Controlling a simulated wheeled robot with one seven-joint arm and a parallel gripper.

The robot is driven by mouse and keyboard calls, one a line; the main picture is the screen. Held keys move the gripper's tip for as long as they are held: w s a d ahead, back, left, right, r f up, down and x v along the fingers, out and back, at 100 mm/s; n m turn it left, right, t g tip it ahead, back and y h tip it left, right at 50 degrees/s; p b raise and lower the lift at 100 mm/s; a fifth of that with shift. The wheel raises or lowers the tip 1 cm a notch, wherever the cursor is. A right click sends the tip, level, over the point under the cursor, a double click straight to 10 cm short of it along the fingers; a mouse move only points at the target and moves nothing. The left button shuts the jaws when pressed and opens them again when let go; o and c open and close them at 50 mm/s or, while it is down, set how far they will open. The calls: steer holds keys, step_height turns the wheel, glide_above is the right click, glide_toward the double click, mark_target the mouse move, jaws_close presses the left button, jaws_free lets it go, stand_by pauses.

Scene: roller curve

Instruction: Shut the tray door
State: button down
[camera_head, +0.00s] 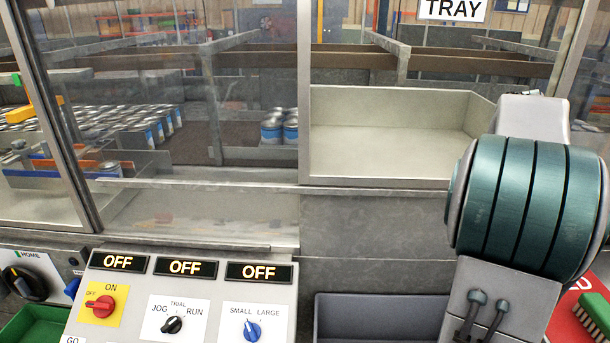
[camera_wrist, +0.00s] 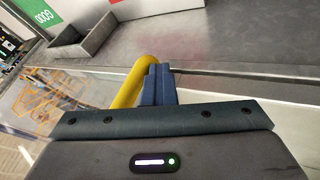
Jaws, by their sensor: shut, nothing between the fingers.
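The pale tray (camera_head: 395,140) shows under the TRAY sign (camera_head: 452,9) in the head view, with no door across its front that I can make out. A yellow bar (camera_wrist: 133,82), which looks like a handle, slants up from the left of my fingers in the wrist view. My gripper (camera_wrist: 158,82) has its blue fingers shut with nothing between them. They are right beside the bar and overlap its edge in the picture; I cannot tell whether they touch. My gripper is not seen in the head view, where my arm covers the right side.
The control panel (camera_head: 180,300) with several knobs and OFF displays is at the lower left. A grey bin (camera_head: 375,308) sits below the tray. Cans (camera_head: 280,128) stand behind the glass on the left. A grey box (camera_wrist: 82,42) and a green GOOD label (camera_wrist: 44,17) show in the wrist view.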

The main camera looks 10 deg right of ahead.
steer(key=a+r+b, duration=0.2)
steer(key=a+r, duration=0.6)
steer(key=a, duration=0.1)
steer(key=shift+s+r, duration=0.25)
steer(key=shift+r, duration=0.1)
steer(key=shift+a, duration=0.1)
steer(key=s+a+f+n+t+y, duration=0.1)
steer(key=s+a+f+n+y, duration=0.15)
steer(key=a+f, duration=0.6)
steer(key=s+a+f+n+t+y, duration=0.15)
steer(key=s+a+f, duration=0.3)
steer(key=a, duration=0.65)
steer(key=s+a+f+n+g+y, duration=0.1)
steer(key=s+a+f+y, duration=0.1)
steer(key=s+a+f, duration=0.7)
step_height(320, 180, down, 2)
steer(key=shift+s+a+f+y, duration=0.15)
steer(key=shift+a+y, duration=0.15)
steer(key=shift+a, duration=0.75)
